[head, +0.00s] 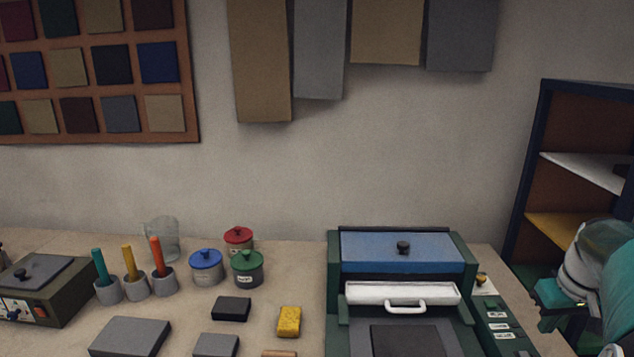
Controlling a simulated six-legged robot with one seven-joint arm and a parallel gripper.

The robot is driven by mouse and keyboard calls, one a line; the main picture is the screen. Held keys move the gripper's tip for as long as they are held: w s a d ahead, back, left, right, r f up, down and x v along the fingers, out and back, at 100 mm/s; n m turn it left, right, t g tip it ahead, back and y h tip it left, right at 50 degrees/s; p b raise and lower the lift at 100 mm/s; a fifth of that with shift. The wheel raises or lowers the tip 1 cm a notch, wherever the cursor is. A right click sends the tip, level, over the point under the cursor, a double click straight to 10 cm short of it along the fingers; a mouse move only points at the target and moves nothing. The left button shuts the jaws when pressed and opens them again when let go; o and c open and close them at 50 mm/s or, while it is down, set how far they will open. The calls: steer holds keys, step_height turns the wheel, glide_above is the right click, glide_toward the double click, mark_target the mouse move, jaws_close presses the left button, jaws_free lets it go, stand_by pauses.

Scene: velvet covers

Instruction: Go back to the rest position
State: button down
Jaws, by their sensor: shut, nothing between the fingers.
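My gripper (556,300) is at the right edge of the head view, at the end of my teal and white arm. It is shut and empty. It is to the right of the green machine (333,290) and in front of the dark shelf unit, apart from the things on the table. The rest of my arm runs out of the picture at the right.
The green machine has a blue lid (365,250) and a white handled drawer (370,293). Lidded pots, including a red one (238,240), handled tools in grey cups, a glass jug (163,238) and a yellow sponge (290,321) stand left. A shelf unit (526,170) is right.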

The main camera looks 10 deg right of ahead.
steer(key=w+a+r+n+t, duration=0.1)
steer(key=a+r, duration=0.2)
steer(key=a, duration=1.8)
steer(key=s+a+f+t, duration=0.1)
steer(key=s+a, duration=0.2)
steer(key=a, duration=0.4)
steer(key=s+a+f+n+t, duration=0.1)
steer(key=s+a, duration=0.3)
steer(key=a, duration=0.4)
steer(key=shift+y, duration=0.4)
steer(key=shift+s, duration=0.1)
